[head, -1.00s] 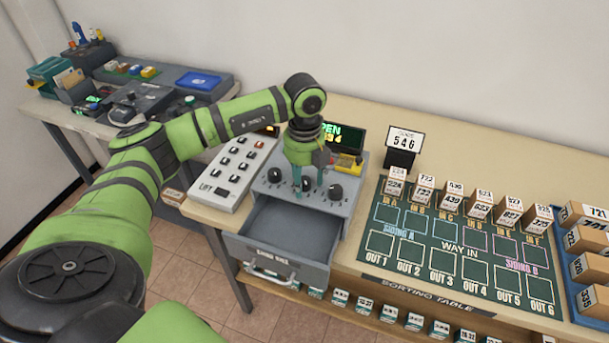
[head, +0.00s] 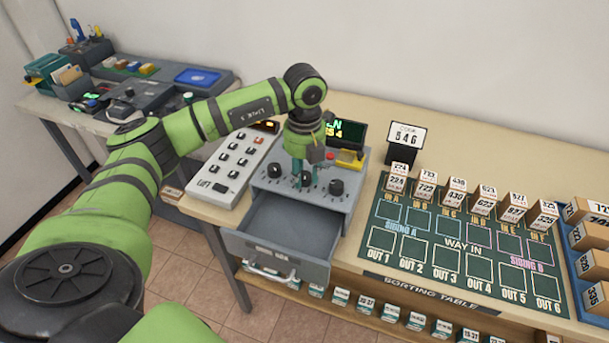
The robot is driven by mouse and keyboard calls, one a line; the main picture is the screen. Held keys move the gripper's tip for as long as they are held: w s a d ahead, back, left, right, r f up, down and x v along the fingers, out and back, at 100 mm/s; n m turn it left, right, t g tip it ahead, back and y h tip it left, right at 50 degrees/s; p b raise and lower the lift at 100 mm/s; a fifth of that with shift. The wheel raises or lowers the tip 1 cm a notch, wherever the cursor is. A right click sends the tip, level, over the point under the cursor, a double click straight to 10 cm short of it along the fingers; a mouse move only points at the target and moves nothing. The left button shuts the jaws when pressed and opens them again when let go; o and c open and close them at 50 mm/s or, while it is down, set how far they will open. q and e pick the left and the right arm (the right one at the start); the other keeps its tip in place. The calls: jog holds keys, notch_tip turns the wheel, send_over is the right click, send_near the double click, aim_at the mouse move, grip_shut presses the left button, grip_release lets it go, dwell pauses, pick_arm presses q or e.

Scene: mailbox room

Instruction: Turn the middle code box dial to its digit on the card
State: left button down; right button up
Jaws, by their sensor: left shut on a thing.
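The grey code box (head: 354,181) stands on the table with three black dials on its sloped top. The left dial (head: 275,171) and the right dial (head: 337,187) are clear of my gripper. My left gripper (head: 305,178) points down and is shut on the middle dial (head: 305,183), which its fingers mostly cover. The card (head: 407,135) on its black stand reads 546. The green-lit display (head: 346,133) behind the box is partly hidden by my gripper; the end of a word and a 4 show. My right gripper is not in view.
The code box's drawer (head: 277,244) is pulled open and looks empty. A keypad panel (head: 232,165) lies to its left. The green sorting board (head: 462,245) with small numbered boxes and a blue tray (head: 581,304) of boxes lie to the right.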

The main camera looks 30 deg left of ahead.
aim_at(305, 175)
pick_arm(q)
jog(key=shift+m+b, duration=1.15)
jog(key=shift+m, duration=1.05)
jog(key=c, duration=0.9)
grip_release()
notch_tip(305, 175, up, 12)
